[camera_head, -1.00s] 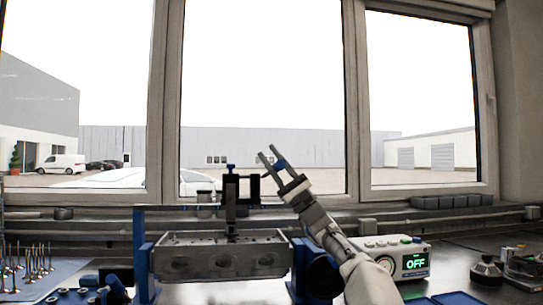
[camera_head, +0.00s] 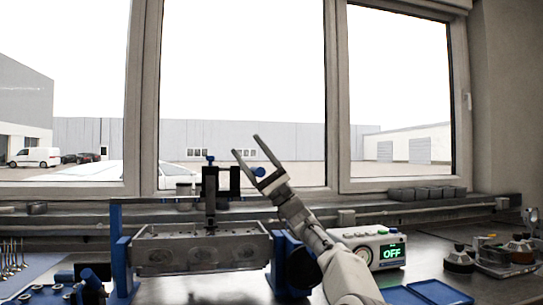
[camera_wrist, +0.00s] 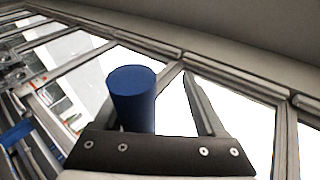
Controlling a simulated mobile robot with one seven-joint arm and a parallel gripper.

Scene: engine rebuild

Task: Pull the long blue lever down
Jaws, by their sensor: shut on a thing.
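The blue lever's round grip (camera_head: 259,171) shows between my gripper's fingers, right of the black press post with a small blue knob (camera_head: 210,158). In the wrist view the blue grip (camera_wrist: 132,95) is a thick upright cylinder. It stands close to the left finger and hides most of it. My gripper (camera_head: 246,145) points up and left, its fingers on either side of the grip. In the wrist view (camera_wrist: 165,100) a gap shows between the grip and the right finger. The lever's rod is mostly hidden.
A metal cylinder head (camera_head: 200,252) sits in a stand with blue uprights below the press. A blue tray (camera_head: 440,292) and round parts (camera_head: 460,258) lie farther right. A window is behind.

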